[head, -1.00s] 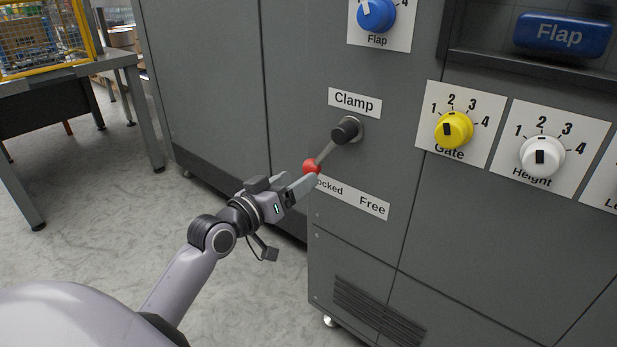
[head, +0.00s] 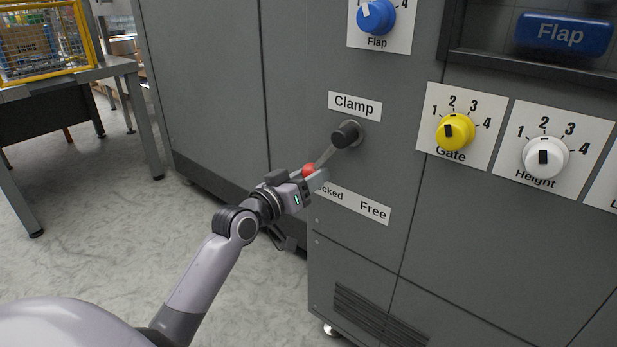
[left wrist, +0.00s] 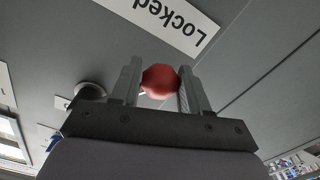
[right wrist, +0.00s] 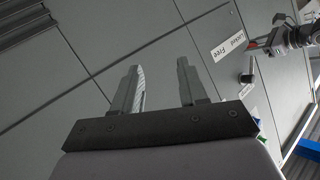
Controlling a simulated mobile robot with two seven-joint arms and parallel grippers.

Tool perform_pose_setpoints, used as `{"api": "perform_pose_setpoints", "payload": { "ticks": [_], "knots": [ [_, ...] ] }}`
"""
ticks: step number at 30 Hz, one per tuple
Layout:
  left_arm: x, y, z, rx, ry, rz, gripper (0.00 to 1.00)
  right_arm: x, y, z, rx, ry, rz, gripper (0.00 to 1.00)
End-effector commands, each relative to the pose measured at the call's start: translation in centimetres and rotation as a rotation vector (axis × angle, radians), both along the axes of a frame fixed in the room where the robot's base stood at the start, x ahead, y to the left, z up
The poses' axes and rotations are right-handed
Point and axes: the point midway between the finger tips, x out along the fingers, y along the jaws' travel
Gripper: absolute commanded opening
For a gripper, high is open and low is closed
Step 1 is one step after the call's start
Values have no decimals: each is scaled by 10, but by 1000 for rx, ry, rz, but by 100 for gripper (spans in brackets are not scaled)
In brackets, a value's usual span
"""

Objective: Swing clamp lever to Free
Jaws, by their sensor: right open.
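The clamp lever (head: 325,153) is a grey arm on a dark hub (head: 346,133), under the "Clamp" label. It slants down-left to its red ball knob (head: 309,169), by the "Locked" end of the label strip (head: 370,208); "Free" is at the right end. My left gripper (head: 314,179) is at the knob. In the left wrist view the red knob (left wrist: 160,80) sits between the two fingers (left wrist: 160,85), with no clear gap on either side; whether they grip it I cannot tell. My right gripper (right wrist: 160,85) is open and empty, away from the lever.
The grey cabinet front has a blue Flap dial (head: 376,16) above, and a yellow Gate dial (head: 454,132) and white Height dial (head: 543,157) to the right. A table (head: 122,62) with a yellow-framed cage stands far left. Floor between is clear.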

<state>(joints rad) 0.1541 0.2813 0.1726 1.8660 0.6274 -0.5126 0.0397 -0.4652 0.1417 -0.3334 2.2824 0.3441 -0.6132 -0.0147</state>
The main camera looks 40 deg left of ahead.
Motion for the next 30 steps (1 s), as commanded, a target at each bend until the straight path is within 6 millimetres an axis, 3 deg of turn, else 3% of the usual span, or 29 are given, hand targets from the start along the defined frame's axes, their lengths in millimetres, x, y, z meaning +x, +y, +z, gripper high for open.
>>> {"api": "perform_pose_setpoints", "payload": {
  "ticks": [17,20,30],
  "knots": [
    [-1,-3,1,-89,1,6,0,2,-6,11,-42,-14,-15,43],
    [-1,-8,-2,-152,6,7,0,-5,-17,3,-95,8,-34,43],
    [-3,-40,-9,-452,30,8,0,-14,-46,17,-284,-6,-80,43]
  ]
}}
